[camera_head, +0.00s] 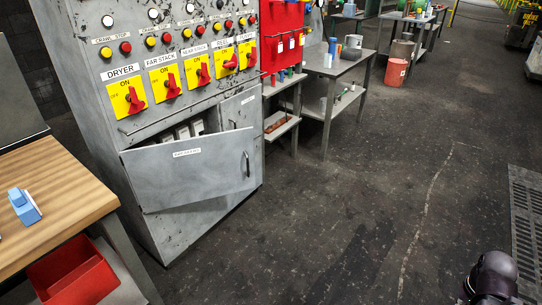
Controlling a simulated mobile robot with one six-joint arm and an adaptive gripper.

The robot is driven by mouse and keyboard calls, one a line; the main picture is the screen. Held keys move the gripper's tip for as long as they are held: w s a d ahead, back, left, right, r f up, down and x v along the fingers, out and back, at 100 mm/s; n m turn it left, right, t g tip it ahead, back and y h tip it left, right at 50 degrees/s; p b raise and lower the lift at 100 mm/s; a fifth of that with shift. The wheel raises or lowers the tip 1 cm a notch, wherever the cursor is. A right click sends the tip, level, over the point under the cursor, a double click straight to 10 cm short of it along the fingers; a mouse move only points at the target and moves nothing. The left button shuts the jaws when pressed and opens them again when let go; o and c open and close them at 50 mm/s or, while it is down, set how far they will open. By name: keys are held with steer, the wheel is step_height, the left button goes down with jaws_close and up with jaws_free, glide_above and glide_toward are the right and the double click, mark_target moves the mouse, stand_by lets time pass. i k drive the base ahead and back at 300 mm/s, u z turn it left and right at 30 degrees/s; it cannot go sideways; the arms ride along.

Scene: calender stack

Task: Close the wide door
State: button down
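The wide door (190,172) is a grey metal panel with a white label and a vertical bar handle (246,164) near its right edge. It stands ajar at the lower front of the grey control cabinet (153,228). Its top and right edges are swung out from the cabinet, and light-coloured items show in the gap above it. A narrower grey door (238,108) with its own handle is to the upper right, partly covered by the wide door. A dark rounded part of my arm shows at the bottom right, well apart from the door. My gripper cannot be made out.
A wooden-topped bench (50,195) stands close at the left, with a blue object (24,206) on it and a red bin (75,272) below. A metal table (335,68) stands right of the cabinet. The dark floor in front is clear, with a grate (526,225) at right.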

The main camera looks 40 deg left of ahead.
mark_target(175, 174)
steer(key=z, duration=1.15)
steer(key=k, duration=1.45)
steer(key=u, duration=1.3)
